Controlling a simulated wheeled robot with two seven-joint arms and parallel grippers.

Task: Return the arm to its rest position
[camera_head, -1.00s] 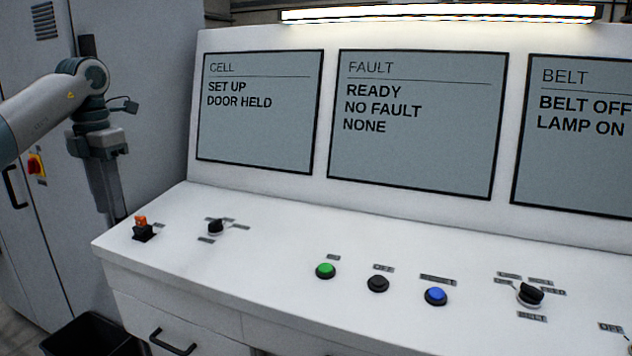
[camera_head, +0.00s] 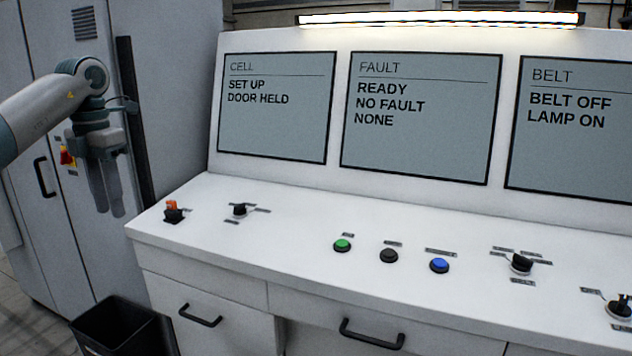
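My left arm comes in from the left edge. My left gripper (camera_head: 109,213) hangs from it, fingers pointing down, in front of the grey cabinet and to the left of the white console (camera_head: 290,212). It is clear of the console's controls, and nothing shows in its fingers. The two fingers overlap from this angle, so I cannot tell whether they are open or shut. My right arm and gripper are not in view.
The console carries an orange-topped switch (camera_head: 173,211), black selector knobs (camera_head: 521,264), a green button (camera_head: 342,245), a black button (camera_head: 389,255) and a blue button (camera_head: 439,265). A black bin (camera_head: 120,325) stands below its left end. The grey cabinet (camera_head: 185,110) stands behind my gripper.

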